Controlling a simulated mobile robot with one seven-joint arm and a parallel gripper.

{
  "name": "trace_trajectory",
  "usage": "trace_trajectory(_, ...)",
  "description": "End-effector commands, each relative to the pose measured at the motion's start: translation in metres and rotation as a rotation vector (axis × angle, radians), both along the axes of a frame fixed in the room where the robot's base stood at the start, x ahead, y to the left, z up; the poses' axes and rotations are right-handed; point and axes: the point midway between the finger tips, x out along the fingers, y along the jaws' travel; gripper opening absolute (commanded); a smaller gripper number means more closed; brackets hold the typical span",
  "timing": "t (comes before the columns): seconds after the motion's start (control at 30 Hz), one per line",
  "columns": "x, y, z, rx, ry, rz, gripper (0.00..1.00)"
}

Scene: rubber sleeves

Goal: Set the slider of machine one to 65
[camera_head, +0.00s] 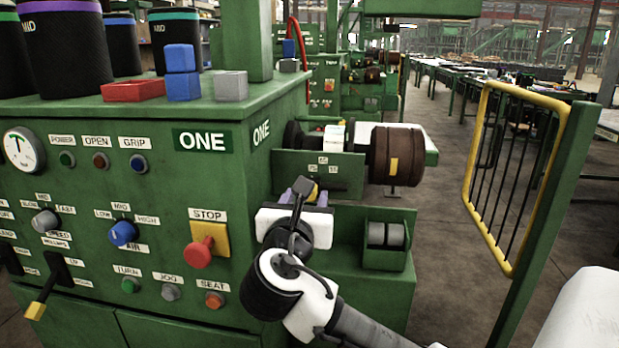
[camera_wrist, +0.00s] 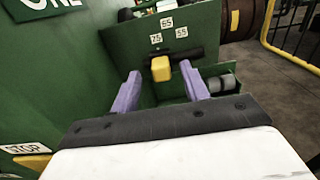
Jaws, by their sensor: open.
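Machine one (camera_head: 120,200) is a green cabinet marked ONE. On its side panel, the slider's yellow knob (camera_wrist: 161,69) sits toward the left part of a dark slot, below the label 75 (camera_wrist: 155,39). The label 65 (camera_wrist: 167,22) is higher and in the middle, and 55 (camera_wrist: 181,32) is to the right. In the head view the yellow knob (camera_head: 313,191) is partly hidden by my gripper (camera_head: 308,192). In the wrist view my gripper (camera_wrist: 162,84) is open, its purple fingers on either side of the knob's line with visible gaps. Whether the tips reach past the knob is unclear.
A red STOP button (camera_head: 198,253) on a yellow plate is left of my gripper. A small green box with grey rollers (camera_head: 386,235) stands to the right, below a brown drum (camera_head: 397,155). A yellow barred gate (camera_head: 510,175) is further right, with open floor between.

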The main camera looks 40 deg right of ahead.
Motion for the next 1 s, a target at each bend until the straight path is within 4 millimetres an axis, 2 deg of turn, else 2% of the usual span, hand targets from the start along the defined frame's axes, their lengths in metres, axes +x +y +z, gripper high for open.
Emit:
trace_trajectory(0.1, 0.015, -0.017, 0.0, 0.0, 0.0, -0.001, 0.45)
trace_trajectory(0.3, 0.029, -0.034, 0.0, 0.001, 0.001, 0.0, 0.45)
trace_trajectory(0.67, 0.032, -0.038, 0.0, -0.001, -0.001, 0.001, 0.45)
trace_trajectory(1.0, 0.032, -0.037, 0.0, -0.001, -0.001, 0.001, 0.02)
